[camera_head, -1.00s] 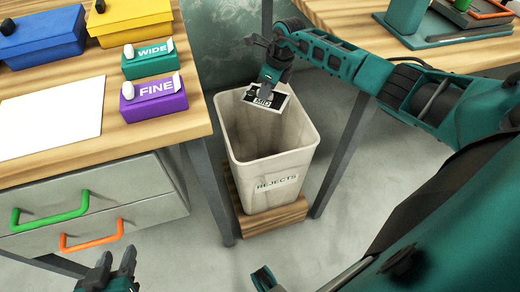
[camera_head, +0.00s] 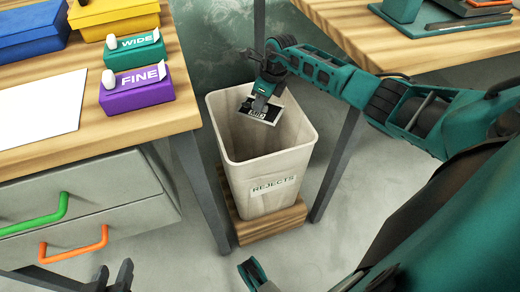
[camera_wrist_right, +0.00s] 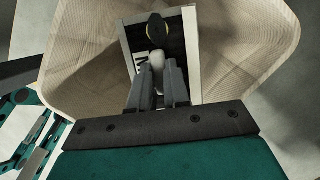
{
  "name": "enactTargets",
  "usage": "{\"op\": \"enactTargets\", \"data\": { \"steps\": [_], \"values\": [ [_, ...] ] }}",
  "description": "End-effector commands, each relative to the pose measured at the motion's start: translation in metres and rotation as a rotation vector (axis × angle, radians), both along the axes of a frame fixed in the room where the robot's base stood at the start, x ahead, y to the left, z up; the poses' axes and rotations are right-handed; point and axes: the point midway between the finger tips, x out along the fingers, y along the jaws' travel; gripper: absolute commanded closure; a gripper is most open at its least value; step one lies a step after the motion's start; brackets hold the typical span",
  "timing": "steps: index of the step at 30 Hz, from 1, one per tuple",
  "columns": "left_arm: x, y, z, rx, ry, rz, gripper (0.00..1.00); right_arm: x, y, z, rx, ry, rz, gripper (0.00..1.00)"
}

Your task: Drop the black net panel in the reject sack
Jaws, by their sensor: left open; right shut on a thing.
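The black net panel (camera_head: 260,110) is a small dark rectangle with a pale frame. My right gripper (camera_head: 261,102) is shut on it and holds it tilted at the mouth of the reject sack (camera_head: 268,178), a cream bin-like container labelled REJECTS. In the right wrist view the panel (camera_wrist_right: 191,50) shows behind the fingers (camera_wrist_right: 158,75), with a whitish knob between them, and the sack's woven wall (camera_wrist_right: 85,50) surrounds it. My left gripper (camera_head: 112,277) is open and empty at the bottom left, apart from the sack.
The sack stands on a wooden base (camera_head: 270,222) between metal table legs. At left, a wooden table (camera_head: 100,130) holds a purple FINE box (camera_head: 137,92), a green WIDE box (camera_head: 135,52), and white paper (camera_head: 35,105). Drawers with green and orange handles are below. Another table (camera_head: 345,30) is at right.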

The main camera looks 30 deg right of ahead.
Motion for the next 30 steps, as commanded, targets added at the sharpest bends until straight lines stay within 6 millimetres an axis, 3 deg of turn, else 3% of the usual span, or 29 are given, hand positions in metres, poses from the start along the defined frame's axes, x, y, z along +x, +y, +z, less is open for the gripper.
{"op": "enactTargets", "data": {
  "steps": [1, 2, 11, 21, 30],
  "values": [
    [0.002, -0.001, 0.003, -0.004, -0.006, 0.001, 0.57, 0.0, 0.0, 0.0, 0.0, 0.0, 0.0, 1.0],
    [0.002, -0.001, 0.004, -0.005, -0.009, 0.001, 0.57, 0.0, 0.0, 0.001, 0.0, 0.0, 0.0, 0.82],
    [0.005, -0.001, 0.006, -0.004, -0.015, 0.001, 0.57, 0.0, 0.0, 0.001, 0.0, 0.0, 0.0, 0.54],
    [0.003, 0.0, 0.005, 0.005, -0.006, -0.004, 0.57, -0.001, -0.001, 0.006, 0.0, 0.0, 0.0, 0.54],
    [0.001, 0.004, 0.039, 0.011, -0.013, 0.001, 0.57, -0.009, -0.006, 0.044, -0.002, 0.0, 0.001, 0.54]
  ]
}}
